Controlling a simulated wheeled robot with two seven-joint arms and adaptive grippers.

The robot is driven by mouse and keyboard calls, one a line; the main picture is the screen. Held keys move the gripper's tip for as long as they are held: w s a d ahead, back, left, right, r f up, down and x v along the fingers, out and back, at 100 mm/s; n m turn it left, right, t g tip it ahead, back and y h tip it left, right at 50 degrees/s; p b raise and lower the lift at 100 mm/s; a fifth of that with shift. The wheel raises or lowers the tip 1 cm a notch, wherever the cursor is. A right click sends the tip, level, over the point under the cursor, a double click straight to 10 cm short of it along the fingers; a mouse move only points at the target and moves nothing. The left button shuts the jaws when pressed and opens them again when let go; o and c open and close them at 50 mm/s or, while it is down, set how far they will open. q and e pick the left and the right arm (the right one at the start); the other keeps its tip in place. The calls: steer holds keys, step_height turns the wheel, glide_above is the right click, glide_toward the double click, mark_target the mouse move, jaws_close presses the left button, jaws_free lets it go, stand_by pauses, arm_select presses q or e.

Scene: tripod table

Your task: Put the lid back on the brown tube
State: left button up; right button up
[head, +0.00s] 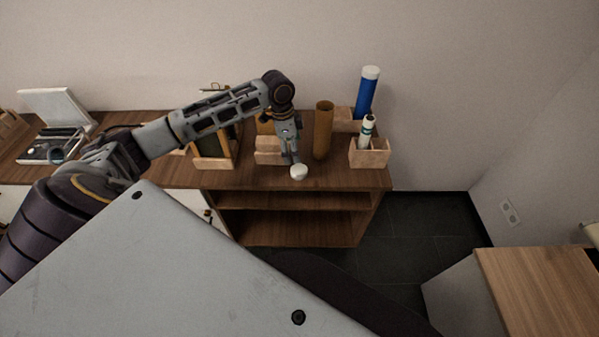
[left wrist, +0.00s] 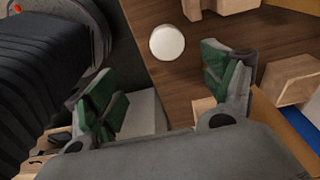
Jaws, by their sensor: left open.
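The brown tube (head: 323,130) stands upright on the wooden cabinet top in the head view, with its upper end uncovered. A round white lid (head: 299,172) lies near the cabinet's front edge, left of and in front of the tube. In the left wrist view the lid (left wrist: 167,43) shows beyond the gap between the fingers, not held. My left gripper (head: 290,158) is just behind the lid in the head view. Its green-padded fingers (left wrist: 163,88) are spread apart and empty. I cannot tell its exact height above the lid. My right gripper is in neither view.
Right of the tube, a wooden holder (head: 369,155) contains a small white tube (head: 367,130). A blue tube with a white cap (head: 367,92) stands behind. Wooden boxes (head: 268,157) sit beside my left gripper. The cabinet top (head: 345,177) is bare in front of the tube.

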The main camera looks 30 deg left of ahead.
arm_select(q)
steer(key=shift+w+a+r, duration=0.1)
steer(key=shift+a+r, duration=0.35)
glide_above(299, 169)
steer(key=s, duration=0.2)
steer(key=shift+w+a+f, duration=0.1)
steer(key=shift+a+f, duration=0.05)
steer(key=shift+f, duration=1.25)
steer(key=shift+w+a+f, duration=0.1)
steer(key=shift+f, duration=1.35)
steer(key=shift+w+a+f, duration=0.1)
steer(key=shift+a+f, duration=0.05)
steer(key=shift+f, duration=1.25)
steer(key=shift+w+d+f, duration=0.1)
steer(key=shift+w+f, duration=0.1)
steer(key=shift+f, duration=0.35)
steer(key=shift+w+d+f, duration=0.1)
steer(key=shift+w+f, duration=0.1)
steer(key=shift+f, duration=0.35)
steer(key=shift+w+d+f, duration=0.1)
steer(key=shift+f, duration=0.65)
steer(key=shift+w+d+f, duration=0.1)
steer(key=shift+f, duration=0.6)
